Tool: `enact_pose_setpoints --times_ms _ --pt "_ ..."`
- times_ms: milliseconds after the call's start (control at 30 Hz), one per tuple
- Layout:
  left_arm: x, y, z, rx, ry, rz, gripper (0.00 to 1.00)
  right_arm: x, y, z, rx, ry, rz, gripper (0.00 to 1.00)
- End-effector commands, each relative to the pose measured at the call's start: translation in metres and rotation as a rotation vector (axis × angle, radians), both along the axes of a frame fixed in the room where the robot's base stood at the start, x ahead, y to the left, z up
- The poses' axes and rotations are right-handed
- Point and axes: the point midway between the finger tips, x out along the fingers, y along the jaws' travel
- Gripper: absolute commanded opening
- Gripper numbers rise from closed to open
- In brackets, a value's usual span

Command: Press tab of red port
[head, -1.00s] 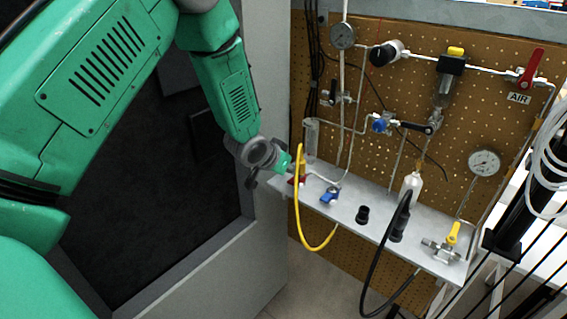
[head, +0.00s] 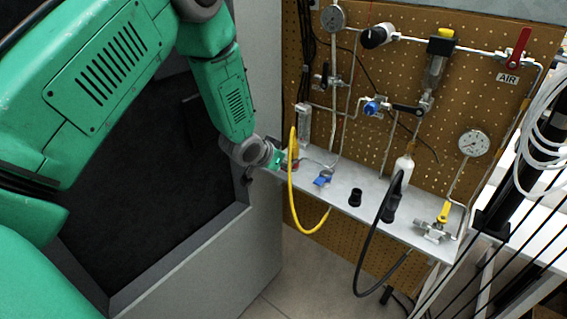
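The red port (head: 293,166) sits at the left end of the grey metal shelf (head: 342,186). It is small and partly hidden behind my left gripper and the yellow hose. My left gripper (head: 279,158) is at the shelf's left end, right beside the red port. I cannot tell whether it touches the port's tab. The fingers are too small and covered to tell open from shut. The yellow hose (head: 291,200) rises by the red port and loops down below the shelf. My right gripper is not in view.
A blue port (head: 322,180) and a black port (head: 355,197) stand along the shelf to the right. A black hose (head: 366,245) hangs over the front edge. Gauges, pipes and valves cover the pegboard (head: 450,110) behind. A grey cabinet panel (head: 262,100) stands to the left.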

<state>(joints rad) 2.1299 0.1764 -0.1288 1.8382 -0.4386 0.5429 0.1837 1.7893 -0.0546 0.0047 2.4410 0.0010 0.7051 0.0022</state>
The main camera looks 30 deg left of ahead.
Motion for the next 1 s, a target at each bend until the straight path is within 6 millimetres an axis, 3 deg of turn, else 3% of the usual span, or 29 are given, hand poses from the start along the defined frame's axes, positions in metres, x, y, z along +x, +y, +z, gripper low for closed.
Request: enact_pose_setpoints --times_ms 33,267,533,700,1000 --pt "-0.008 -0.001 -0.011 -0.001 0.028 -0.001 0.0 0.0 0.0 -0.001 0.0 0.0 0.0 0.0" --pt "-0.007 -0.002 -0.003 -0.001 0.029 -0.001 0.0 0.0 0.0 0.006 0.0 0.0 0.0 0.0" --pt "0.001 -0.007 0.052 0.002 0.002 0.001 0.0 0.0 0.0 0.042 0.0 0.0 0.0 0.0" --pt "-0.031 -0.004 0.077 0.001 0.0 0.001 0.0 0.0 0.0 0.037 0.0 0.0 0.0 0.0" --pt "-0.062 -0.002 0.109 0.003 -0.002 0.001 0.0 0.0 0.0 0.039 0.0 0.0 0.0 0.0"
